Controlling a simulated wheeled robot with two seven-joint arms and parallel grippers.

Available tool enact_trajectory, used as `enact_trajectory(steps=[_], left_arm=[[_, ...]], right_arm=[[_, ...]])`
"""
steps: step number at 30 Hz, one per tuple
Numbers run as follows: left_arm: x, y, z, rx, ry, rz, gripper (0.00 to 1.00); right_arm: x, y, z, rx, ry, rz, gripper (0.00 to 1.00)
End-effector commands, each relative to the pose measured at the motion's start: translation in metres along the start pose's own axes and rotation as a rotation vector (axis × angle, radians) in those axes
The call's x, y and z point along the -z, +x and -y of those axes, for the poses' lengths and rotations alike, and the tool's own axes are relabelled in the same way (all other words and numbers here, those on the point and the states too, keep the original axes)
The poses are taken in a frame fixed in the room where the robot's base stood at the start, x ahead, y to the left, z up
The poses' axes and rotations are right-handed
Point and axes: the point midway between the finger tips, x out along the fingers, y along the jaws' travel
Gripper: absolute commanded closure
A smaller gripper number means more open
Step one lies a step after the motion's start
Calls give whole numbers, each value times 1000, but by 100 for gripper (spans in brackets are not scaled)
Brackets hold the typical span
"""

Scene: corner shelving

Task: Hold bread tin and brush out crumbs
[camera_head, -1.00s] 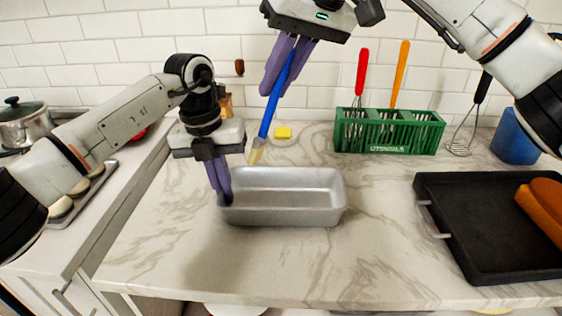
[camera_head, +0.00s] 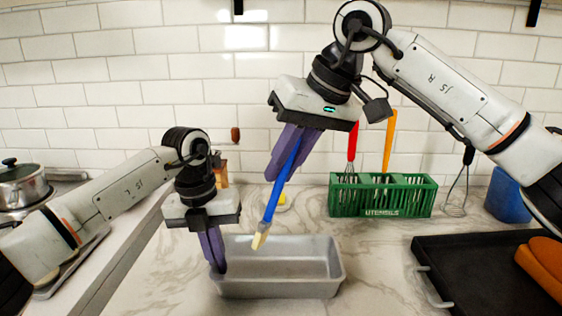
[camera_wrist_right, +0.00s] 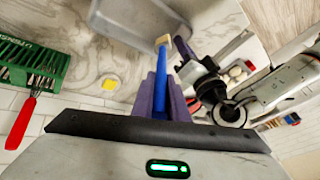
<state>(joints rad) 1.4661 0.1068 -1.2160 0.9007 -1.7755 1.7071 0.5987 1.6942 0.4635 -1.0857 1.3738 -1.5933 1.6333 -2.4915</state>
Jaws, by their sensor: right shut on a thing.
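The grey metal bread tin (camera_head: 290,288) stands on the marble counter in the head view. My left gripper (camera_head: 217,262) points down at the tin's left end, fingers close together at the rim; whether they pinch the wall is not clear. My right gripper (camera_head: 285,170) is shut on the brush with a blue handle (camera_head: 272,205) and pale bristles (camera_head: 260,240). The brush slants down, its bristles over the back left of the tin. In the right wrist view the bristles (camera_wrist_right: 162,40) show beside the tin (camera_wrist_right: 185,52). No crumbs can be made out.
A green utensil crate (camera_head: 383,203) with red and orange handled tools stands at the back. A whisk (camera_head: 457,195) and blue container (camera_head: 507,200) are to its right. A black tray (camera_head: 480,275) lies at right. A yellow block (camera_head: 283,201) sits behind the tin. A pot (camera_head: 20,187) is far left.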

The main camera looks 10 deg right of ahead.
Motion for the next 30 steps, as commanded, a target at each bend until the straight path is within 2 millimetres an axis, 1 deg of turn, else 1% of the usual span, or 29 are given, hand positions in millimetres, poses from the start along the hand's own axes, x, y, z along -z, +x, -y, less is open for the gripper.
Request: enact_trajectory(steps=[6, 18, 24, 30], left_arm=[[0, 0, 0, 0, -1, 0, 100], [0, 0, 0, 0, -1, 0, 100], [0, 0, 0, 0, -1, 0, 100], [0, 0, 0, 0, -1, 0, 100]], right_arm=[[-9, 20, -6, 0, 2, 2, 100], [-23, 53, -16, 0, 1, 1, 100], [-27, 62, -19, 0, 1, 1, 100], [-28, 64, -19, 0, 1, 0, 100]])
